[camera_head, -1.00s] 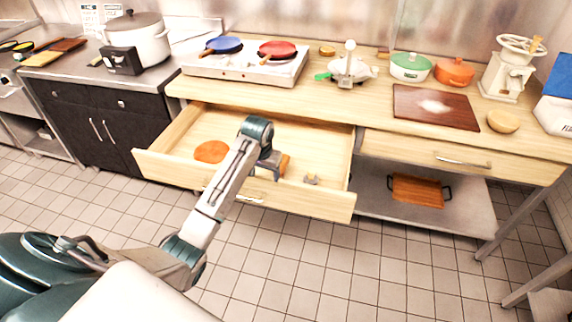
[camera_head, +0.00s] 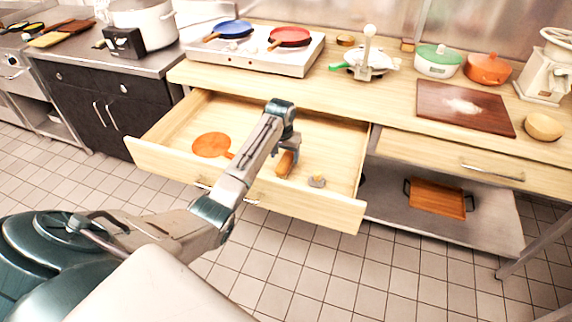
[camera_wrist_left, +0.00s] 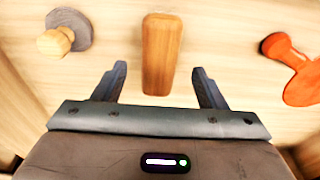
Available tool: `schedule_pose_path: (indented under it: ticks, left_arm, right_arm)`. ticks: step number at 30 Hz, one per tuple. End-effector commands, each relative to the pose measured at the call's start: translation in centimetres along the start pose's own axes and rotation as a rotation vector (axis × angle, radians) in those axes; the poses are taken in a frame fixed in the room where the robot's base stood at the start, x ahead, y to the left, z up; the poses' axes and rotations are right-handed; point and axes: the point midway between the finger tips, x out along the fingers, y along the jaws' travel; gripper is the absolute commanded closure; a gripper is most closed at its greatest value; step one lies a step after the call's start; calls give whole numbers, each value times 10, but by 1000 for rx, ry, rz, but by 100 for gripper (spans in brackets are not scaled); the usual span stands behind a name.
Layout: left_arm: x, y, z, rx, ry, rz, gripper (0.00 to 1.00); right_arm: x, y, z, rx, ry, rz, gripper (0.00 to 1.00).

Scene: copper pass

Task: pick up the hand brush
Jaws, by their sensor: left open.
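The hand brush (camera_head: 285,164), as I take it, is an orange-brown wooden block lying in the open drawer (camera_head: 158,160). In the left wrist view the brush (camera_wrist_left: 162,50) is upright in the picture, with its near end between my fingertips. My left gripper (camera_head: 284,150) is over the drawer at the brush, partly hidden by its own wrist in the head view. In the left wrist view the left gripper (camera_wrist_left: 160,76) is open, with a gap on each side of the brush. The brush's underside is hidden. My right gripper is not in view.
An orange-red round thing with a handle (camera_head: 212,145) lies left in the drawer. A grey disc with a wooden knob (camera_head: 317,181) lies right of the brush. The drawer walls surround them. The counter (camera_head: 395,135) above holds pans, pots and a board.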

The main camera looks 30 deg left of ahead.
Motion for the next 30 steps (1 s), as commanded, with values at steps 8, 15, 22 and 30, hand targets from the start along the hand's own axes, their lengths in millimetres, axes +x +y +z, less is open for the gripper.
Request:
schedule_pose_path:
  ticks: [8,15,22,30]
  left_arm:
    - [37,2,-4,0,-2,1,35]
    - [46,1,-4,1,1,0,35]
    - [45,1,-4,1,0,0,60]
    - [45,1,-4,1,0,0,84]
  right_arm:
    - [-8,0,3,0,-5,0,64]
    - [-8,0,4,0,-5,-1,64]
    - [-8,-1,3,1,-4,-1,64]
    - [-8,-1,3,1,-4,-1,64]
